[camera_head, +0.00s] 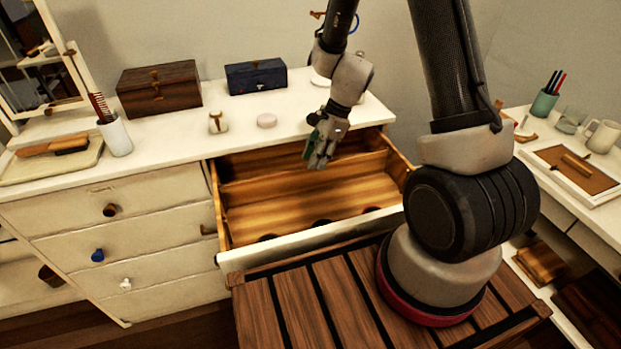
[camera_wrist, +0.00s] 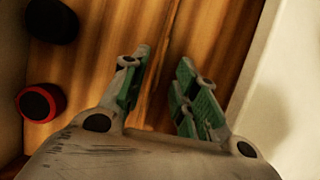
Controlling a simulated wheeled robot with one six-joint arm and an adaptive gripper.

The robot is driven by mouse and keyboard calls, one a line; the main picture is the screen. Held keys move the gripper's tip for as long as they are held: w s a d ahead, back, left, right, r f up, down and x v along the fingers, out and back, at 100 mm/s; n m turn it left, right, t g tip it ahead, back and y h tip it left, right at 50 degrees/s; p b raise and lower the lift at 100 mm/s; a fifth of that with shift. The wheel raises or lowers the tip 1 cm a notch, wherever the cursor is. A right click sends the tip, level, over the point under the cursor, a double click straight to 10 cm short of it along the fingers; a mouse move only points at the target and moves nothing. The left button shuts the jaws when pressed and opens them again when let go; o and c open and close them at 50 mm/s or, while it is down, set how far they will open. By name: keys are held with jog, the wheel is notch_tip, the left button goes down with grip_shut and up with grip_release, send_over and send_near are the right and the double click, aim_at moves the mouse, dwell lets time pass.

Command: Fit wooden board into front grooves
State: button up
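The open drawer (camera_head: 214,200) of the white dresser has a wooden interior. A wooden board (camera_head: 262,191) appears to stand across it, dividing back from front; I cannot tell whether its ends sit in grooves. In the wrist view a thin wooden edge (camera_wrist: 160,85), likely the board's top, runs between my fingers. My gripper (camera_head: 316,160) points down over the drawer's back part. In the wrist view my gripper (camera_wrist: 163,58) has its green-padded fingers apart, one on each side of that edge, with a gap visible. The grooves are not clearly seen.
Dark round items (camera_head: 322,222) lie along the drawer's front; a black-and-red one (camera_wrist: 40,102) shows in the wrist view. A brown box (camera_head: 158,88), a blue box (camera_head: 256,75) and a brush cup (camera_head: 115,135) stand on the dresser. A slatted wooden surface (camera_head: 300,300) is in front.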

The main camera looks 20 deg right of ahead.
aim_at(300, 192)
jog(key=x, duration=0.8)
jog(key=shift+s+f, duration=0.15)
grip_shut()
